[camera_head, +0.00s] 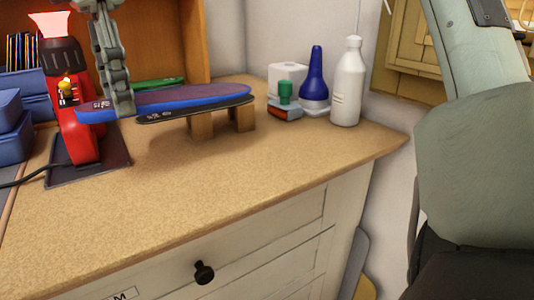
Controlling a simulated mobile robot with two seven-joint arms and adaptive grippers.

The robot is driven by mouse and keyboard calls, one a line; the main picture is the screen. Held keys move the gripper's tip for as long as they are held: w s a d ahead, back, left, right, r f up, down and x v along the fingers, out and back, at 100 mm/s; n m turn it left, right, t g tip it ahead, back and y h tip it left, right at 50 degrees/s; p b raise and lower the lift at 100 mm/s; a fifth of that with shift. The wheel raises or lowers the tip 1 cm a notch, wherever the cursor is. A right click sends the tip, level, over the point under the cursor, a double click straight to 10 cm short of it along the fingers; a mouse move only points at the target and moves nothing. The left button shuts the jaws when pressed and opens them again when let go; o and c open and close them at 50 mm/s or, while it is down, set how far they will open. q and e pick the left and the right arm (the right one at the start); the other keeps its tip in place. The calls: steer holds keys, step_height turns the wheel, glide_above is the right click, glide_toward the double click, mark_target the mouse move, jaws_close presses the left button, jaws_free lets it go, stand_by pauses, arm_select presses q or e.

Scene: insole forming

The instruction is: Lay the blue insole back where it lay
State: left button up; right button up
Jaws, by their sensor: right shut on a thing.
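The blue insole (190,99), with a purple-brown top face, is in the left part of the head view. My right gripper (122,106) comes down from the top and is shut on the insole near its left end. The insole lies roughly level, just above a dark insole (200,111) that rests on small wooden blocks (202,125). I cannot tell whether the two insoles touch. The gripper hides a little of the blue insole. My left gripper is not in view.
A red device (82,140) with a glowing top stands on a dark plate (112,165), close to the insole's left end. Blue boxes (10,125) are at the far left. A white bottle (348,85) and a blue bottle (315,82) stand back right. The front worktop (190,190) is clear.

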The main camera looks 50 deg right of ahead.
mark_target(156, 100)
steer(key=shift+s+d+f, duration=0.2)
steer(key=shift+f, duration=0.1)
steer(key=d+f, duration=0.1)
steer(key=s+d+b, duration=0.1)
steer(key=s+d+f, duration=0.1)
steer(key=shift+d+f, duration=0.3)
steer(key=shift+d, duration=0.1)
steer(key=s+d+f, duration=0.1)
steer(key=d, duration=0.1)
steer(key=s+d+f, duration=0.1)
steer(key=d, duration=0.1)
steer(key=s+d+f, duration=0.1)
steer(key=d+f, duration=0.1)
step_height(156, 100, down, 4)
steer(key=shift+s+r, duration=0.15)
steer(key=shift+r, duration=0.1)
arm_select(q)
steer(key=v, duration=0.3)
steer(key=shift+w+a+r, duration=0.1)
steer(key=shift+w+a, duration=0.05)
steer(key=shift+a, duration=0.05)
arm_select(e)
steer(key=shift+f, duration=0.25)
arm_select(q)
steer(key=shift+b, duration=0.3)
arm_select(e)
steer(key=shift+f, duration=0.15)
